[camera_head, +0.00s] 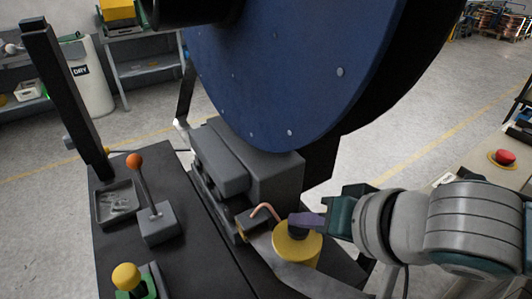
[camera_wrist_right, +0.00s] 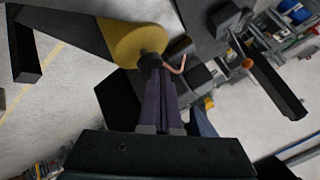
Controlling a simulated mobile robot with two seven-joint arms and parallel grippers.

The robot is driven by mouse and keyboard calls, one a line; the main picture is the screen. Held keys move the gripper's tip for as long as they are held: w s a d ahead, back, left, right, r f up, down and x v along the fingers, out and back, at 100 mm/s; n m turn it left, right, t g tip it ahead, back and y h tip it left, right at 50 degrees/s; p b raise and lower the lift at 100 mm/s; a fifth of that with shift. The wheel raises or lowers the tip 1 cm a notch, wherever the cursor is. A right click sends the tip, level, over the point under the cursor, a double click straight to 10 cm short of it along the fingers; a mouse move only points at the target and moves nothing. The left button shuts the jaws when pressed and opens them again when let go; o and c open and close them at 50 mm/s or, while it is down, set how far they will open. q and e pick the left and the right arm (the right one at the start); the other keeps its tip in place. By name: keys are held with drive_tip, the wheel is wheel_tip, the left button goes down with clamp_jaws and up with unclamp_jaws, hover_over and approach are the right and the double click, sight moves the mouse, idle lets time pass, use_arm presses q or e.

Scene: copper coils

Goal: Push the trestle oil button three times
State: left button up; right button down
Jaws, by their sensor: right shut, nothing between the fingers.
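The trestle oiler is a yellow round body (camera_head: 297,250) with a dark button (camera_head: 298,232) on top and a bent copper-coloured spout (camera_head: 265,209) beside it. My right gripper (camera_head: 296,221) reaches in from the right, its purple fingers shut and empty. The fingertips are at the button's top and cover part of it; whether they press it cannot be told. In the right wrist view the fingers (camera_wrist_right: 152,65) point at the dark button, with the yellow body (camera_wrist_right: 125,40) behind and the copper spout (camera_wrist_right: 180,66) to the right. My left gripper is out of view.
A large blue disc (camera_head: 290,75) stands above and behind the oiler. A lever with an orange knob (camera_head: 134,161) and a yellow-knobbed control (camera_head: 126,277) stand on the dark machine top at left. A red button (camera_head: 503,157) sits on a bench at right.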

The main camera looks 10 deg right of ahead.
sight(302, 234)
drive_tip(key=shift+f+b, duration=0.35)
drive_tip(key=shift+f, duration=0.15)
drive_tip(key=shift+r, duration=0.1)
idle(0.5)
drive_tip(key=shift+r+p, duration=1.25)
drive_tip(key=shift+p, duration=0.2)
wheel_tip(302, 234, up, 5)
drive_tip(key=p, duration=0.5)
drive_tip(key=shift+r, duration=0.1)
drive_tip(key=shift+a, duration=0.1)
